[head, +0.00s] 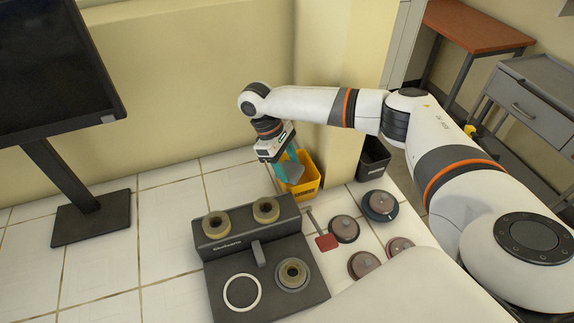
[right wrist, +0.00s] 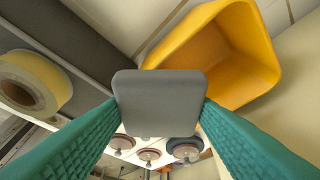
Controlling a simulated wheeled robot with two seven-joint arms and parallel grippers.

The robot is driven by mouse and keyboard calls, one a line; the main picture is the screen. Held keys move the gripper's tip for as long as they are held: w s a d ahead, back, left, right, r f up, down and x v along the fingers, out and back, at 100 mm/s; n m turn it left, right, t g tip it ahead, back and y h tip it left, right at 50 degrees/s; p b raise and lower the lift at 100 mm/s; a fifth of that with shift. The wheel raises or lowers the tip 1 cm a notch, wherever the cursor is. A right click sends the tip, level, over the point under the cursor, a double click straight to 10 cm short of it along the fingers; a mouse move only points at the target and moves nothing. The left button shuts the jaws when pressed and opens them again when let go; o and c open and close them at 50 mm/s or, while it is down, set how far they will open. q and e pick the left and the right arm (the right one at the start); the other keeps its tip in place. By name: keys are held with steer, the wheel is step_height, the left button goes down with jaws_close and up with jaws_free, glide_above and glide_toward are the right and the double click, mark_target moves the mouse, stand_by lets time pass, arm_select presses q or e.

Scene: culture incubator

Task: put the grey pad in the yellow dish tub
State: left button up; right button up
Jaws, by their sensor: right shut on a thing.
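The grey pad (right wrist: 160,104) is held between the two teal fingers of my right gripper (right wrist: 158,108), filling the middle of the right wrist view. In the head view the pad (head: 292,171) shows at the fingertips, in front of the yellow dish tub (head: 307,186). The tub stands on the tiled surface against the wall corner. In the right wrist view the tub (right wrist: 262,60) is open and looks empty in its visible part, and the pad overlaps its near edge. I cannot tell whether the pad is over the opening. My left gripper is not in view.
A dark device (head: 225,277) with tan rings stands left of the tub. Several reddish-brown round weights (head: 344,228) and a red-ended tool (head: 327,242) lie to its right. A black bin (head: 373,160) stands right of the tub. A monitor (head: 55,70) is at the left.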

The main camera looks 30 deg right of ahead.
steer(key=shift+f, duration=0.75)
steer(key=o, duration=0.9)
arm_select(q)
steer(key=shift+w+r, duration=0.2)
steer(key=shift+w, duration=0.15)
arm_select(e)
steer(key=shift+o, duration=0.2)
steer(key=shift+w+r, duration=0.15)
steer(key=shift+r, duration=0.3)
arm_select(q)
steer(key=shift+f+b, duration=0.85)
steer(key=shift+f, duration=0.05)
arm_select(e)
steer(key=v, duration=1.1)
steer(key=shift+r, duration=0.3)
